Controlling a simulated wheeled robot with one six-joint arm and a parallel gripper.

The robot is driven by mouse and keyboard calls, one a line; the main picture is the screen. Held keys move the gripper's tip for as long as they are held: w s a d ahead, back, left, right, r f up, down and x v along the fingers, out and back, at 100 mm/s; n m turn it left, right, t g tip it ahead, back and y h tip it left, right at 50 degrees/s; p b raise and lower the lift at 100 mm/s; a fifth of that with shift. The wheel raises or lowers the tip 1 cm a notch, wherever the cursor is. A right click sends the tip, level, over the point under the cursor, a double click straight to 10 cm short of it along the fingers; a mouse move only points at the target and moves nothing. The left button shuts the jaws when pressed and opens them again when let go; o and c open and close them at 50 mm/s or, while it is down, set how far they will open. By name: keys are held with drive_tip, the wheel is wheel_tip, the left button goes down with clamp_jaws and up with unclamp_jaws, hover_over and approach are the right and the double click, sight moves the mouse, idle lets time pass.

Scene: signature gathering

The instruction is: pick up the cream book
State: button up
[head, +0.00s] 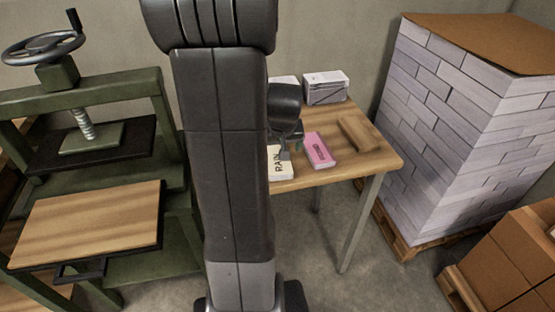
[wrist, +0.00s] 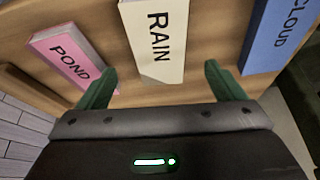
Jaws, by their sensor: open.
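The cream book (wrist: 152,45) lies flat on the wooden table, with "RAIN" in black on its cover. In the head view the cream book (head: 280,172) is partly hidden behind my arm. My gripper (wrist: 160,66) is open and empty, with one dark green finger to each side of the book's near end in the wrist view. I cannot tell how high the fingertips are above the cover. In the head view my gripper (head: 284,153) shows small over the book.
A pink "POND" book (head: 319,150) lies beside the cream one. A blue "CLOUD" book (wrist: 275,35) lies on its other side. A wooden block (head: 358,133) and a grey-white pack (head: 326,88) share the table (head: 340,167). A green press stands left, a paper stack right.

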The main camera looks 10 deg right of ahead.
drive_tip(key=shift+p+x, duration=0.3)
drive_tip(key=shift+x, duration=2.55)
drive_tip(key=shift+w+r, duration=0.1)
drive_tip(key=c, duration=1.2)
